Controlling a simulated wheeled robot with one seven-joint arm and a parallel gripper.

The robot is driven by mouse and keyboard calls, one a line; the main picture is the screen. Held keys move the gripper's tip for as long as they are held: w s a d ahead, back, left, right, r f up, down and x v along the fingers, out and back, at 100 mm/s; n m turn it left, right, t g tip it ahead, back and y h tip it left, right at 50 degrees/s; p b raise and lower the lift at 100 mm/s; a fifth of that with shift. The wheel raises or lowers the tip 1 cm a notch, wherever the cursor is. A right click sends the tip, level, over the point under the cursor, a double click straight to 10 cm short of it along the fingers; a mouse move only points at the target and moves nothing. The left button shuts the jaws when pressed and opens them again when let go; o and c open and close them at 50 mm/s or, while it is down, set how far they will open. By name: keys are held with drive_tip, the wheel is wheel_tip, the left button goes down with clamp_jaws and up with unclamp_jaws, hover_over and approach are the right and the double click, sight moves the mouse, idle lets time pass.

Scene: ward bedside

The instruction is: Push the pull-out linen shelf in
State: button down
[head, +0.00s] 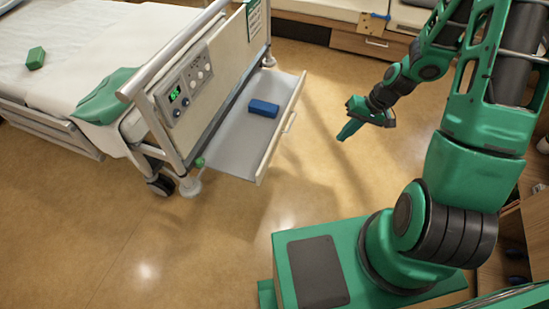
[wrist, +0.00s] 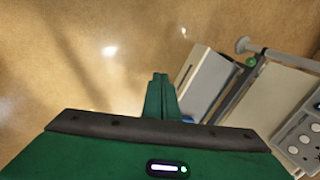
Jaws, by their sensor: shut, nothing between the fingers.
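The pull-out linen shelf (head: 228,141) is out from the foot end of the bed in the head view. It is a grey tray with a pale front panel (head: 281,131) and a bar handle (head: 289,122). A blue block (head: 263,108) lies on it. My gripper (head: 343,135) is shut and empty, above the floor to the right of the shelf front, apart from it. In the wrist view the shut fingers (wrist: 160,80) point over the floor, and part of the shelf (wrist: 205,82) shows to their right.
The bed's footboard (head: 225,60) carries a control panel (head: 186,88) with a green display. A caster (head: 160,185) stands near the shelf's left end. A green block (head: 36,58) lies on the bed. Floor between shelf and gripper is clear. Low drawers (head: 369,46) stand behind.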

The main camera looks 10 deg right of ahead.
drive_tip(key=w+a+f+m+t+y, duration=0.2)
drive_tip(key=a+f, duration=0.4)
drive_tip(key=f, duration=0.2)
drive_tip(key=w+a+f+m+t+y, duration=0.2)
drive_tip(key=a+f, duration=0.4)
drive_tip(key=f, duration=0.2)
approach(267, 159)
wheel_tip(267, 159, down, 4)
drive_tip(key=w+a, duration=0.2)
drive_tip(key=shift+w+a, duration=0.25)
drive_tip(key=shift+a, duration=0.4)
